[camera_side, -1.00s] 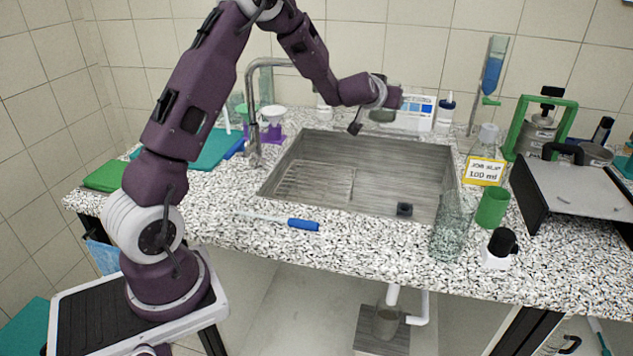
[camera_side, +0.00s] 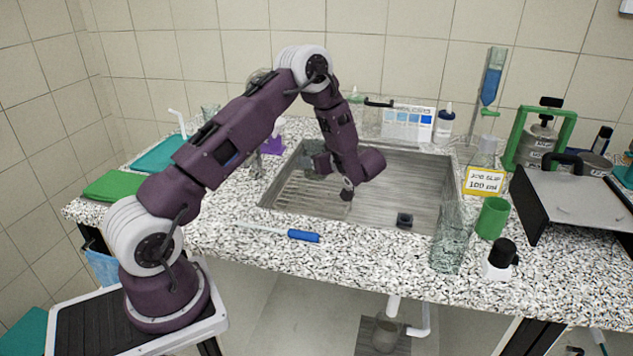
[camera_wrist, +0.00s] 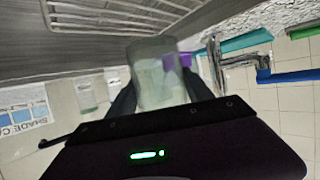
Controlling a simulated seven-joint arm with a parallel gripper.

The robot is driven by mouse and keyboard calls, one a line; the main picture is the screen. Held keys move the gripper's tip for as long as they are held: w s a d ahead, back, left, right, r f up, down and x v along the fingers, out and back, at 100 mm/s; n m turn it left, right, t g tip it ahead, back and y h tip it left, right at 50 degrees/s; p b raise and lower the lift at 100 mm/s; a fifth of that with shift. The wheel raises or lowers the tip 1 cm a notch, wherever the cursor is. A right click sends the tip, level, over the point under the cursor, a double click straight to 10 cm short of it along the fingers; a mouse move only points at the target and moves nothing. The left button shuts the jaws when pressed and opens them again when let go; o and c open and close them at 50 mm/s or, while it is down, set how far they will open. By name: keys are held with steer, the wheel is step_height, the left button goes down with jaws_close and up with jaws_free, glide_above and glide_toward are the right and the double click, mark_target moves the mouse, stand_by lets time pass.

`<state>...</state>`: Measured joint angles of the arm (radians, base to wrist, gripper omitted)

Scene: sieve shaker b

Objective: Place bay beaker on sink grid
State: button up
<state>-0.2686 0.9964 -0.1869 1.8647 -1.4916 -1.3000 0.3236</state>
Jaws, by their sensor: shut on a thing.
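The bay beaker (camera_wrist: 158,72) is clear, faintly greenish glass and sits between my two dark fingers in the wrist view. My gripper (camera_wrist: 160,92) is shut on it. In the side view, my gripper (camera_side: 318,163) is low over the left half of the sink, and my wrist hides much of the beaker. The sink grid (camera_side: 290,191) is a ribbed rack in the left part of the grey sink. Its wires (camera_wrist: 125,14) also show at the top of the wrist view, close to the beaker. I cannot tell whether the beaker touches the grid.
The grey sink (camera_side: 418,180) has a dark drain block (camera_side: 404,220) at its front right. A tall clear glass vessel (camera_side: 452,240) and a green cup (camera_side: 492,218) stand right of the sink. A blue-handled tool (camera_side: 304,236) lies along the front. The faucet (camera_wrist: 215,65) is near my gripper.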

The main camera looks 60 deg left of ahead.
step_height(320, 180, down, 5)
steer(key=shift+f, duration=0.1)
steer(key=shift+f, duration=0.1)
steer(key=o, duration=1.5)
steer(key=shift+f, duration=0.1)
